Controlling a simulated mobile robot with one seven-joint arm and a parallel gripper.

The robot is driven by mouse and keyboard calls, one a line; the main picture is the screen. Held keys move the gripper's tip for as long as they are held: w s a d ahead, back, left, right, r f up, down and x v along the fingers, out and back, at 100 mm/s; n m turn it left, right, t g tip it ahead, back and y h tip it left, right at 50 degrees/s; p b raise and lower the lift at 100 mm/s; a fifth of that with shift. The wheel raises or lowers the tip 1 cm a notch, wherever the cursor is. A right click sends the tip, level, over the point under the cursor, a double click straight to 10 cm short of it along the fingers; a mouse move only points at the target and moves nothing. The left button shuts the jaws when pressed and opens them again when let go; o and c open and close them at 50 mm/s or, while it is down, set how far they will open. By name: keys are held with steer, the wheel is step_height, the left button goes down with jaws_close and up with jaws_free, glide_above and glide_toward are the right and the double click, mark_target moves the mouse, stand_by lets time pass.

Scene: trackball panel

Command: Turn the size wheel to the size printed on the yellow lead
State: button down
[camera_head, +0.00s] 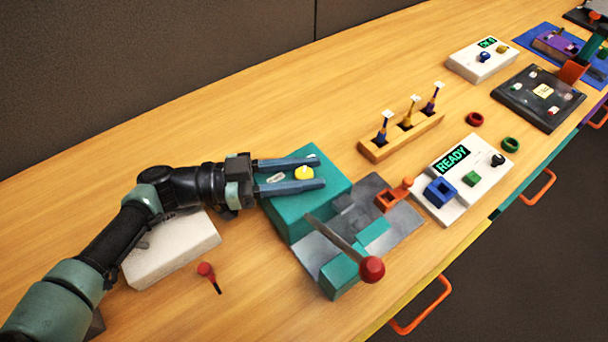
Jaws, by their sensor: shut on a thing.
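My gripper (318,171) reaches over a teal box (284,218), its two fingers on either side of a small yellow round knob (304,173) on the box top. It is shut on this knob, which looks like the size wheel. A small pale mark (276,178) shows between the fingers, nearer the wrist; any sizes are too small to read.
A lever with a red ball (372,269) rises from the grey and teal press (340,275) in front. A white panel reading READY (484,187) is to the right. A red-headed pin (206,269) and a white box (170,257) lie near my arm.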

mark_target(304, 172)
steer(key=shift+r+m+g, duration=0.15)
steer(key=shift+m+g, duration=0.35)
steer(key=shift+g, duration=0.3)
steer(key=c, duration=0.8)
jaws_free()
step_height(304, 172, up, 10)
steer(key=p, duration=0.3)
